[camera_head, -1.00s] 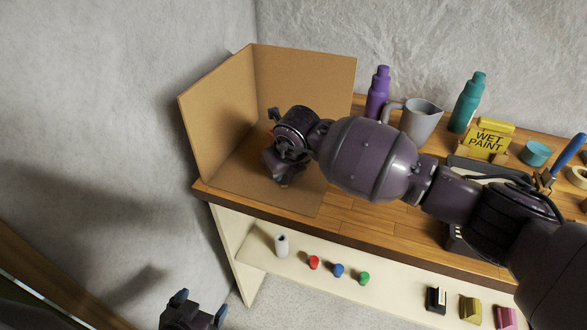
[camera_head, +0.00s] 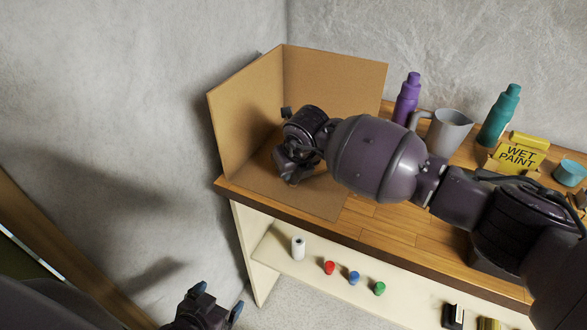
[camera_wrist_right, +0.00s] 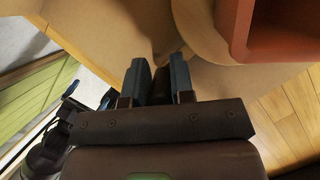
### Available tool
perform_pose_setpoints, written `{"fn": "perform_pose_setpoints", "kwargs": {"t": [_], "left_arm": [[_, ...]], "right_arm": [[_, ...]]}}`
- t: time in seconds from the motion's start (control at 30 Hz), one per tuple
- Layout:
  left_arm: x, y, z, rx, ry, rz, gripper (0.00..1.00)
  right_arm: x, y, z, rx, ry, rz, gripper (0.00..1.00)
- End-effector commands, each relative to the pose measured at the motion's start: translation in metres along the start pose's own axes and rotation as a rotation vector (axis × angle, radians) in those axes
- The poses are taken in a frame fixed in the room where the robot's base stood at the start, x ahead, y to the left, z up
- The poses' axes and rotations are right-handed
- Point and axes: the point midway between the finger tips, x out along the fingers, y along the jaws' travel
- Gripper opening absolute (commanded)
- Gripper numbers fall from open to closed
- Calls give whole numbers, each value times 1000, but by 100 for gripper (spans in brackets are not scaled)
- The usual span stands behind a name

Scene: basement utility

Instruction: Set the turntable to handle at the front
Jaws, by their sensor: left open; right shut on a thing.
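The turntable is hidden behind my right arm in the head view. In the right wrist view part of a round tan disc (camera_wrist_right: 203,38), which looks like the turntable, lies on the tan board. An orange-red, box-like thing (camera_wrist_right: 240,30) stands at the disc. A brown piece, apparently the turntable's handle (camera_wrist_right: 162,48), sits between the fingers of my right gripper (camera_wrist_right: 158,80), which is shut on it. In the head view this gripper (camera_head: 291,172) is low inside the cardboard corner, its fingertips mostly hidden. My left gripper (camera_head: 216,302) is open and empty, low in front of the bench.
Cardboard walls (camera_head: 245,110) stand behind and left of my right gripper. A purple bottle (camera_head: 407,100), a grey jug (camera_head: 447,132), a teal bottle (camera_head: 500,115) and a wet paint sign (camera_head: 518,155) stand to the right. Small coloured things line the lower shelf (camera_head: 313,262).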

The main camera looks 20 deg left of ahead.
Motion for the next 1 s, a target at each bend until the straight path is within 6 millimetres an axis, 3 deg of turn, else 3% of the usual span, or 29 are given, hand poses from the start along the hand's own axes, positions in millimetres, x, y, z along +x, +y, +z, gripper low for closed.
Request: {"fn": "perform_pose_setpoints", "kwargs": {"t": [0.4,0.43,0.6,0.87,1.0], "left_arm": [[1,0,0,0,-1,0,95],[0,0,1,0,-2,0,95],[-2,0,7,-1,-13,-1,95],[-4,-1,10,-2,-20,-2,95],[-4,-1,6,-2,-15,-2,95]], "right_arm": [[0,0,1,1,-2,0,0],[0,0,1,1,-2,0,24],[0,0,1,1,-2,0,48],[-1,0,1,1,-1,-1,48],[-10,-1,2,0,-3,-1,48]]}}
